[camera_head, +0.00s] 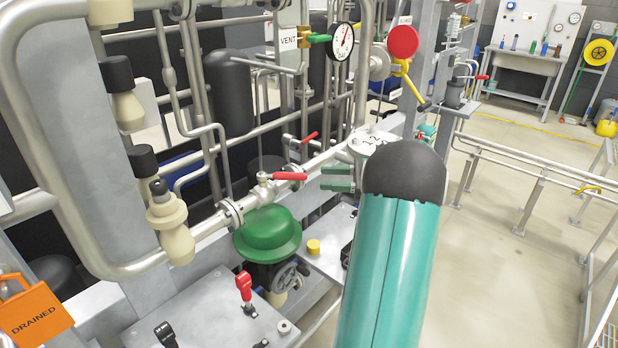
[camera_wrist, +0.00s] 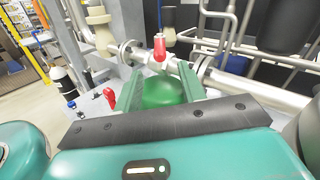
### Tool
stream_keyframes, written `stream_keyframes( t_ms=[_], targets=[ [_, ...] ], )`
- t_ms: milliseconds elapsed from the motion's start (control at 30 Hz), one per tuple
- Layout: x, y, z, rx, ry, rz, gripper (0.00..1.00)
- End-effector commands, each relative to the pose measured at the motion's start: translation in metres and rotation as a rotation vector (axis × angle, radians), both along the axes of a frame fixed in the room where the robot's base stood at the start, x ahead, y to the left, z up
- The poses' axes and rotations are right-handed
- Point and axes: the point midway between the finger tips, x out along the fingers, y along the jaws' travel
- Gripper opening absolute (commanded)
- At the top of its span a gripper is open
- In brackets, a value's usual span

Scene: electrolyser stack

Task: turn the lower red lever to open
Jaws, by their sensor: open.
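In the wrist view the red lever (camera_wrist: 160,48) points toward the camera, just beyond the fingertips. A smaller red handle (camera_head: 310,137) is higher and farther back. My gripper (camera_head: 326,178) is open, its two green fingers pointing left at the lever's free end, with a gap between in the picture. In the wrist view nothing is held between the fingers of my gripper (camera_wrist: 161,76); the green dome (camera_wrist: 165,93) shows behind them.
A red-knobbed switch (camera_head: 243,286) stands on the grey panel below; a black handwheel (camera_head: 290,275) is beside the dome. Pipes and flanges crowd the lever. Open floor (camera_head: 500,250) lies at right.

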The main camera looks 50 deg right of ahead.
Motion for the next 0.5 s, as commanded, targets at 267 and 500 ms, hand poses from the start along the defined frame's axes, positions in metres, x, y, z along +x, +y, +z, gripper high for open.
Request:
stream_keyframes(
  t_ms=[267,500],
  targets=[
    [-0.029,-0.024,0.0,0.0,0.0,0.0,0.41],
    [-0.032,-0.026,0.0,0.0,0.0,0.001,0.41]
  ],
)
